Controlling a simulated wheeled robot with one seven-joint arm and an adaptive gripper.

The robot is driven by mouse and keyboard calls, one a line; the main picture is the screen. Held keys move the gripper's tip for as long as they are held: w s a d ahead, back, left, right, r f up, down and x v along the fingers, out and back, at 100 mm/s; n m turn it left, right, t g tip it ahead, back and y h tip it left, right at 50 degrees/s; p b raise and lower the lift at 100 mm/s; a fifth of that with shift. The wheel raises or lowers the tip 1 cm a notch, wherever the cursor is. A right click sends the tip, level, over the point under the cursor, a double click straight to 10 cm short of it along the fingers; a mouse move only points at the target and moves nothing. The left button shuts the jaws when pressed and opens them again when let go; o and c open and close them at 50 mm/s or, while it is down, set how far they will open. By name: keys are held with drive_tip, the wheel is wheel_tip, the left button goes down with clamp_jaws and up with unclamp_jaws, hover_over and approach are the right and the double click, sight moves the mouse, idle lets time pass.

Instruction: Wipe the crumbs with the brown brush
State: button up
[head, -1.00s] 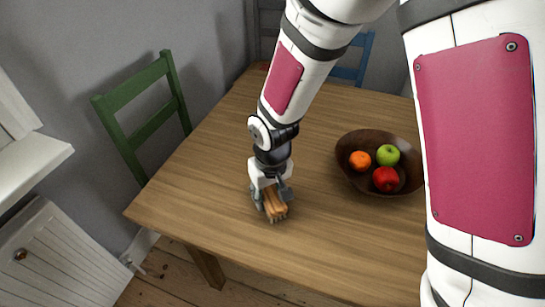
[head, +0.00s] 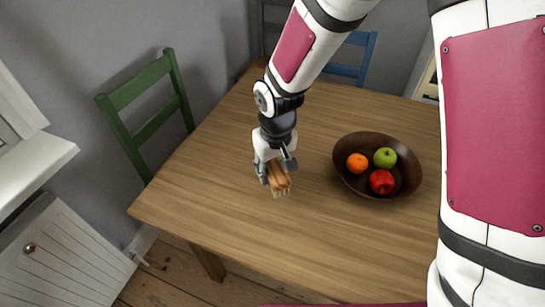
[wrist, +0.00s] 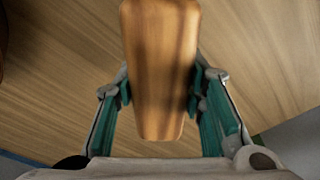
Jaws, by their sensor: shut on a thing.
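The brown brush (head: 279,181) is in my gripper (head: 276,172), left of the middle of the wooden table. Its pale bristles point down at the tabletop in the head view; I cannot tell whether they touch it. In the wrist view the wooden brush handle (wrist: 160,70) stands between the two green-padded fingers of my gripper (wrist: 163,100), which are shut on it. I see no crumbs on the table in either view.
The wooden table (head: 220,215) has clear room around the brush. A dark bowl (head: 350,183) with an orange, a green apple and a red apple stands to the right. A green chair (head: 150,110) is at the left edge, a blue chair (head: 352,65) behind.

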drive_tip(key=shift+r+p, duration=0.75)
drive_tip(key=shift+r, duration=0.6)
